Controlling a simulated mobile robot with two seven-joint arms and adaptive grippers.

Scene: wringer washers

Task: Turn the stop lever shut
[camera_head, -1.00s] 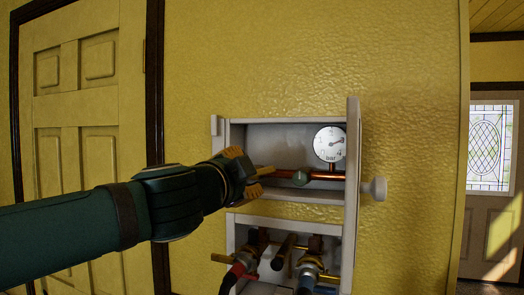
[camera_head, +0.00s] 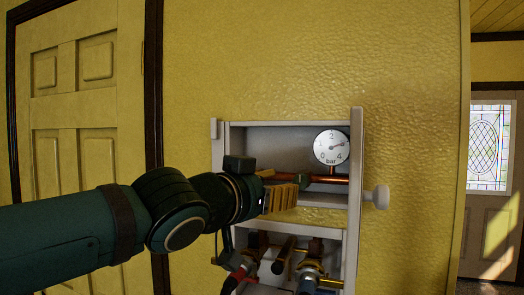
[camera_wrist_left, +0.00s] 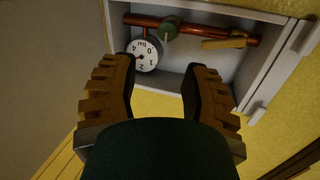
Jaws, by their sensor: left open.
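The stop lever (camera_wrist_left: 224,42) is a brass-coloured bar, roughly in line with the copper pipe (camera_wrist_left: 205,32) inside the open wall box. In the head view only a bit of the lever (camera_head: 265,172) shows above my gripper. A green valve body (camera_head: 300,181) sits on the pipe; it also shows in the wrist view (camera_wrist_left: 170,27). My left gripper (camera_head: 284,196) is in front of the box, just below the pipe. My right gripper is out of view.
A pressure gauge (camera_head: 331,147) stands on the pipe. The box's right edge panel (camera_head: 355,200) with a white knob (camera_head: 377,196) sticks out. A lower compartment holds pipes and hose taps (camera_head: 308,272). A panelled door (camera_head: 85,150) is at the left.

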